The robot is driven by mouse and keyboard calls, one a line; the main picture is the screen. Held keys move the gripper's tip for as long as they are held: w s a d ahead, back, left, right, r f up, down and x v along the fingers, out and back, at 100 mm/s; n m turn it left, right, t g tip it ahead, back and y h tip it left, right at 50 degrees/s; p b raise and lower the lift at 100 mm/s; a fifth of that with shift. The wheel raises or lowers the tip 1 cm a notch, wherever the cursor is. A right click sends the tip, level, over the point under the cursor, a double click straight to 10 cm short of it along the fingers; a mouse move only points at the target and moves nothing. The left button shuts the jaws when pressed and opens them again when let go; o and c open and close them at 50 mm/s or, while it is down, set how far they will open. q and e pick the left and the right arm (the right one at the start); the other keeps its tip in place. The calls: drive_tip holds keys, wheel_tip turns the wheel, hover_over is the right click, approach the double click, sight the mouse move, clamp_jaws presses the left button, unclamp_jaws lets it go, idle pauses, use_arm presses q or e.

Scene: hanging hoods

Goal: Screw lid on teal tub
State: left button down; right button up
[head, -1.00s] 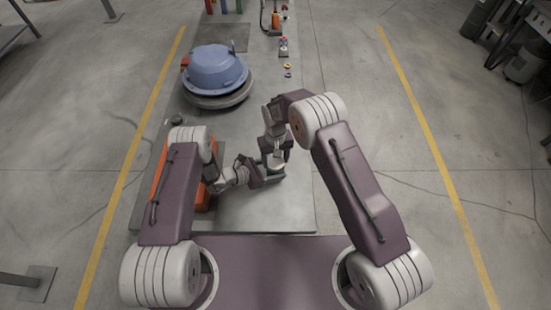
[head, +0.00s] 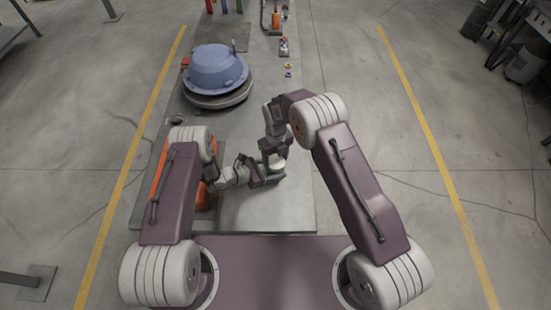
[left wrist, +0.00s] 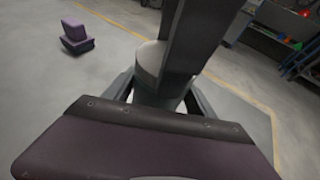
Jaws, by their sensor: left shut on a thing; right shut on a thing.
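A pale, round-topped piece, which looks like the lid (head: 277,164), is at the grippers in the middle of the bench in the head view. A pale round body also shows between my left gripper's fingers in the left wrist view (left wrist: 151,60). The teal tub is mostly hidden by the grippers, and I cannot tell its edge from the lid's. My left gripper (head: 268,179) is shut around the tub from the left, low over the bench. My right gripper (head: 276,156) points down from above and is shut on the lid. How the lid sits on the tub is too small to tell.
The grey bench (head: 270,212) is clear in front and to the right. An orange thing (head: 203,196) lies beside my left arm. A large blue hood (head: 215,68) on a round base stands farther back. Small items (head: 288,70) lie near the bench's right edge.

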drive_tip(key=o, duration=1.3)
drive_tip(key=shift+r, duration=2.3)
drive_tip(key=shift+c, duration=0.5)
